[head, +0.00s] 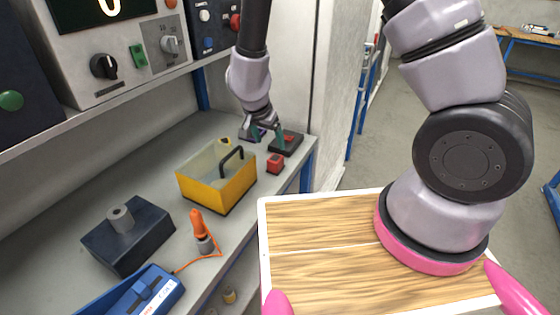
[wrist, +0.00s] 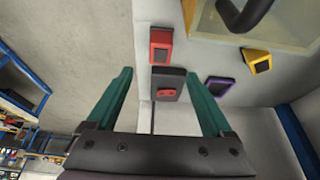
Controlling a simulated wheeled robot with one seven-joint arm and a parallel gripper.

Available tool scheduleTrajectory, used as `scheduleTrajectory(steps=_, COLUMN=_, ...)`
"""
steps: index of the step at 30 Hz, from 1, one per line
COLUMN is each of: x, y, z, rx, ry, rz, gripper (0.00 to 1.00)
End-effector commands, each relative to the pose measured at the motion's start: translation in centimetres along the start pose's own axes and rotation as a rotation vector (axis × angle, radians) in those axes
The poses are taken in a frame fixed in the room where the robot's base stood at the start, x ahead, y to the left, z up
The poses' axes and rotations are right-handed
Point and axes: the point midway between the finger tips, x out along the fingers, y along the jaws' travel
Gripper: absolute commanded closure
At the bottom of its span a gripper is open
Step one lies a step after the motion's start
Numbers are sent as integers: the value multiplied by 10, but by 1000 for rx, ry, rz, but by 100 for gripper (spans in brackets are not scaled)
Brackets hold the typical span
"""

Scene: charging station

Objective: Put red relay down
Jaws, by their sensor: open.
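A red block, which looks like the red relay (head: 275,164), sits on the bench near its front edge, to the right of the yellow crate. In the wrist view the red relay (wrist: 160,46) shows a dark inset face and lies beyond the fingertips, apart from them. My gripper (head: 268,134) is open at the far end of the bench, with green fingers. In the wrist view, a dark block with a red piece on top (wrist: 167,86) shows between the open fingers (wrist: 159,74). I cannot tell whether the fingers touch it.
A yellow crate (head: 226,193) with a black handle stands on the bench. A purple block (wrist: 218,87) and a yellow block (wrist: 258,60) lie nearby. An orange-handled tool (head: 199,227), a dark box with a grey knob (head: 128,238) and a blue device (head: 146,294) are nearer. A shelf hangs above.

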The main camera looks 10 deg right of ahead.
Motion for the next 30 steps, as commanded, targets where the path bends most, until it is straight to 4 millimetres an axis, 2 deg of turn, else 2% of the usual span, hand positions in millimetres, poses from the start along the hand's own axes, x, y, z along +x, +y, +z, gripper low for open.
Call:
scheduleTrajectory(steps=9, x=47, y=2, z=2, rx=-1, ry=3, rz=11, gripper=15)
scheduleTrajectory(steps=17, x=66, y=1, z=2, rx=-2, ry=2, rz=10, gripper=15)
scheduleTrajectory(steps=24, x=97, y=0, z=2, rx=-1, ry=2, rz=9, gripper=15)
scheduleTrajectory(steps=30, x=107, y=0, z=2, rx=0, ry=1, rz=9, gripper=15)
